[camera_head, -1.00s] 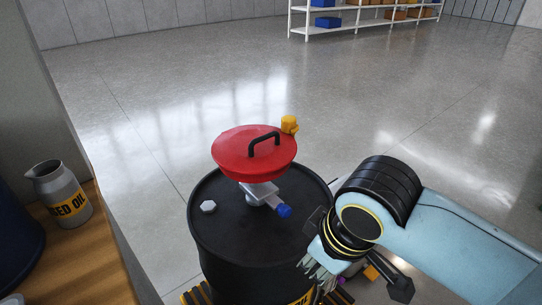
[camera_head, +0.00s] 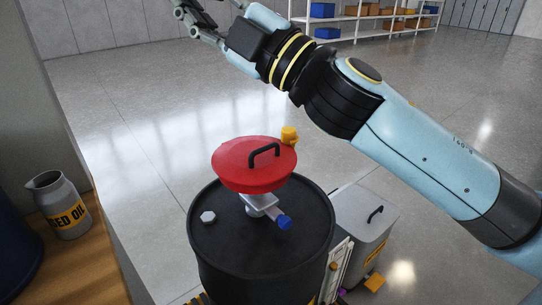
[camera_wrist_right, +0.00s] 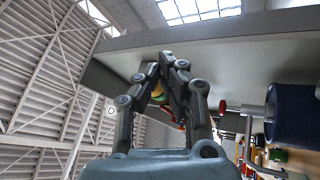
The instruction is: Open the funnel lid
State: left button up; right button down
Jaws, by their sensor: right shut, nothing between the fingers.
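The red round funnel lid (camera_head: 236,158) lies flat on the funnel above the black drum (camera_head: 245,250). It has a black arched handle (camera_head: 264,150) on top and a yellow piece (camera_head: 289,135) at its right rim. Below the lid are a grey metal fitting (camera_head: 258,203) and a blue-ended valve piece (camera_head: 284,222). My right gripper (camera_head: 190,8) is high at the top of the head view, well above and beyond the lid, partly cut by the frame edge. In the right wrist view its fingers (camera_wrist_right: 167,62) are together and empty. My left gripper is not in view.
A grey bin (camera_head: 360,225) with a black handle stands right of the drum. A metal jug (camera_head: 62,205) stands on the wooden bench (camera_head: 75,265) at left. A white shelf (camera_head: 350,28) with boxes is far back. The floor behind the drum is clear.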

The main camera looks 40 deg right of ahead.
jog(key=s+a+f+n+g+y, duration=0.1)
jog(key=a+n+g+y, duration=0.65)
jog(key=n, duration=0.35)
jog(key=n+g+h, duration=0.6)
jog(key=g+h, duration=0.5)
jog(key=h, duration=0.3)
send_near(268, 168)
jog(key=x, duration=0.6)
jog(key=shift+w+f, duration=0.15)
jog(key=shift+f, duration=0.05)
